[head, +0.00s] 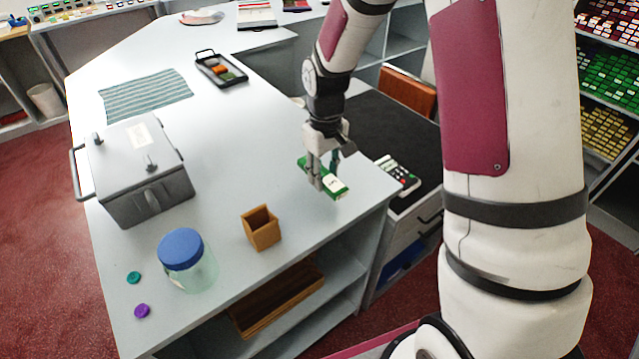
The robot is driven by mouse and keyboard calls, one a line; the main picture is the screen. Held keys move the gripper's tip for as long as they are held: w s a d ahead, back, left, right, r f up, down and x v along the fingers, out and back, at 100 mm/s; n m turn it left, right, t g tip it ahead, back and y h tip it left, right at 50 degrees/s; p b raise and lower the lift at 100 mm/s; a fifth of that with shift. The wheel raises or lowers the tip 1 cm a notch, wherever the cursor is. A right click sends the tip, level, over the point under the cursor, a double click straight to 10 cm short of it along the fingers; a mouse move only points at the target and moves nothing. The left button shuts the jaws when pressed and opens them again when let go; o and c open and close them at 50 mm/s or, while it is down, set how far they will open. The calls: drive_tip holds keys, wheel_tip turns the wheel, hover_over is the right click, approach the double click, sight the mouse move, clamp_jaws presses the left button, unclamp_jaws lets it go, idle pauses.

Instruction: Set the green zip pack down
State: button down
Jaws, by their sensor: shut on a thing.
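The green zip pack (337,192) is a small green packet with a white label, in the head view right of the middle of the counter. My gripper (325,175) is shut on it from above, with a finger on each side. The pack is over the light counter (225,130), near its right edge. I cannot tell whether it touches the surface or is held just above it. Part of the pack is hidden behind the fingers.
A wooden cup (261,228), a blue-lidded jar (181,250) and a grey box (135,172) stand to the left. A black tray (221,70) and a striped cloth (145,95) lie farther back. A calculator (397,175) lies on the dark surface to the right.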

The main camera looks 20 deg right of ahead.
sight(325, 197)
drive_tip(key=shift+f+p, duration=0.3)
drive_tip(key=shift+f, duration=2.2)
drive_tip(key=shift+f, duration=0.15)
drive_tip(key=c, duration=1.1)
unclamp_jaws()
